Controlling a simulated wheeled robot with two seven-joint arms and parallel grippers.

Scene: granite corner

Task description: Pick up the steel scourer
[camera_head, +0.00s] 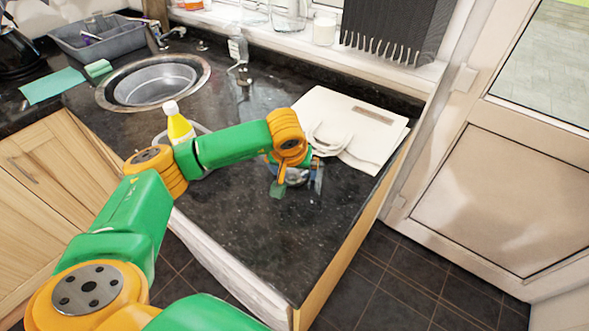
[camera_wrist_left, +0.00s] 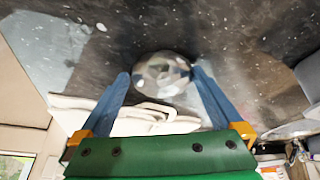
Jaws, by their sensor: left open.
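The steel scourer (camera_wrist_left: 163,76) is a round, shiny silver-grey lump on the dark worktop. In the left wrist view it sits between the two blue fingers of my left gripper (camera_wrist_left: 160,84), close to the fingertips. The fingers are spread on either side of it, and I cannot tell whether either touches it. In the head view my left gripper (camera_head: 296,184) points down at the worktop and largely hides the scourer. My right gripper is not in view.
A cream cloth bag (camera_head: 365,127) lies just behind my left gripper. A yellow bottle with a white cap (camera_head: 180,128) stands beside my left arm. A round sink (camera_head: 205,72) is at the back left. The worktop's front (camera_head: 275,245) is clear.

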